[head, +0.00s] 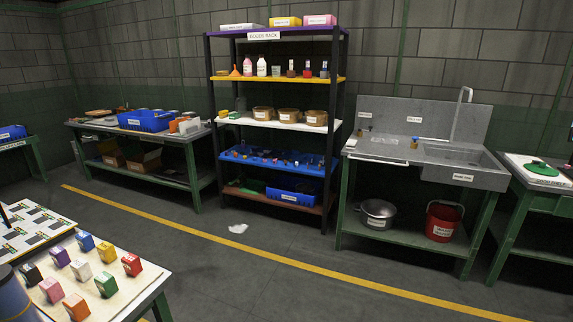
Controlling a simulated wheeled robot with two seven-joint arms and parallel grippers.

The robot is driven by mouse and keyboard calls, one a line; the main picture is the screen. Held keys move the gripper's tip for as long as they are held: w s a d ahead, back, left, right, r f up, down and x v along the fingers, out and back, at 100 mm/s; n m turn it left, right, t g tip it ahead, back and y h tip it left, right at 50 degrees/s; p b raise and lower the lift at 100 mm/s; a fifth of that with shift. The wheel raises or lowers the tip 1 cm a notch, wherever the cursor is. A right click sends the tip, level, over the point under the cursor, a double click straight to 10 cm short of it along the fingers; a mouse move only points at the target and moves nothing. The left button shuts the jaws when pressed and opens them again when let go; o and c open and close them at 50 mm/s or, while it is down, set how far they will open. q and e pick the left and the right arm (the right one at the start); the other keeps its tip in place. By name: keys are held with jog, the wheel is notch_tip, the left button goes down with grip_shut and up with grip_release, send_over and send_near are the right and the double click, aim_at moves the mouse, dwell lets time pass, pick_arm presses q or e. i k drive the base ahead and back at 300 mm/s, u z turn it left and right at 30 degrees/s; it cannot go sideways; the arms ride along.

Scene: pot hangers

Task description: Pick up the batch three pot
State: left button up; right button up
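Three round brown pots stand side by side on the white middle shelf of the rack: a left pot (263,113), a middle pot (288,115) and a right pot (316,118). Each has a small pale label on its front, too small to read, so I cannot tell which is batch three. A silver metal pot (377,213) with a label sits on the lower shelf under the sink. Neither of my grippers is in view.
The tall rack (341,75) stands against the back wall. A bench with a blue bin (146,121) is left of it, a sink counter (398,153) right. Coloured blocks (106,284) cover a near-left table. White scrap (238,228) lies on otherwise open floor.

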aim_at(260, 113)
jog(key=i, duration=3.7)
jog(key=u, duration=1.7)
jog(key=i, duration=0.5)
jog(key=z, duration=1.95)
